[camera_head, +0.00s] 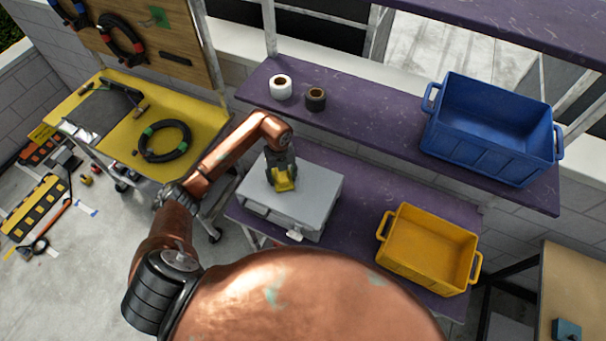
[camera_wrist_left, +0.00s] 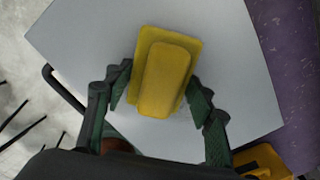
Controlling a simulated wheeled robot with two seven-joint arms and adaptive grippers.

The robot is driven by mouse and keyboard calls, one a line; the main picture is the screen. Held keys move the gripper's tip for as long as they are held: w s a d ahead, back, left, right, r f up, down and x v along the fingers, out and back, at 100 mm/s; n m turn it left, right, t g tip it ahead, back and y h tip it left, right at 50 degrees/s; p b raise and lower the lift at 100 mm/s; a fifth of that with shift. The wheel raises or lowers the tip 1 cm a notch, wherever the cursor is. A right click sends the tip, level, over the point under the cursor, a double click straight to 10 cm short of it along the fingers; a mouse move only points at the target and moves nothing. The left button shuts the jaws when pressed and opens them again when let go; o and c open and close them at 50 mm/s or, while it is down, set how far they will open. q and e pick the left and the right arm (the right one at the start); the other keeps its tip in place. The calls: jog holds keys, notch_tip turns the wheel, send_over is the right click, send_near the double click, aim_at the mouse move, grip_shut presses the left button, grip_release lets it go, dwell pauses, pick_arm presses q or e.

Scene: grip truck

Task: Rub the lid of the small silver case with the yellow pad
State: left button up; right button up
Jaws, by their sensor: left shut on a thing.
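The small silver case (camera_head: 313,186) lies closed on the lower purple shelf, with its flat grey lid facing up. The lid also fills much of the left wrist view (camera_wrist_left: 235,70). My left gripper (camera_head: 282,177) is over the left part of the lid and shut on the yellow pad (camera_head: 284,184). In the left wrist view the pad (camera_wrist_left: 165,75) sits between the two fingers, its wide base toward the lid. The pad is at or very close to the lid; I cannot tell if it touches. My right gripper is not in view.
A yellow crate (camera_head: 394,264) stands right of the case on the lower shelf (camera_head: 360,192). A blue crate (camera_head: 487,151), a white tape roll (camera_head: 280,91) and a dark roll (camera_head: 316,103) are on the upper shelf. A yellow cart (camera_head: 205,122) with a black cable coil stands at left.

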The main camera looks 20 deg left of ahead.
aim_at(275, 176)
pick_arm(q)
jog(key=shift+w+a, duration=0.1)
jog(key=shift+a, duration=1.55)
jog(key=shift+d+r, duration=0.1)
jog(key=shift+d, duration=0.2)
jog(key=shift+s+d, duration=0.2)
jog(key=shift+d, duration=2.2)
jog(key=shift+s+d+p, duration=0.2)
jog(key=shift+d+p, duration=0.35)
jog(key=shift+d, duration=2.85)
jog(key=shift+r+p, duration=0.2)
jog(key=shift+p, duration=0.1)
notch_tip(275, 176, up, 2)
jog(key=shift+r+p, duration=0.1)
jog(key=shift+p, duration=0.2)
notch_tip(275, 176, up, 5)
jog(key=p, duration=0.3)
jog(key=shift+r, duration=0.2)
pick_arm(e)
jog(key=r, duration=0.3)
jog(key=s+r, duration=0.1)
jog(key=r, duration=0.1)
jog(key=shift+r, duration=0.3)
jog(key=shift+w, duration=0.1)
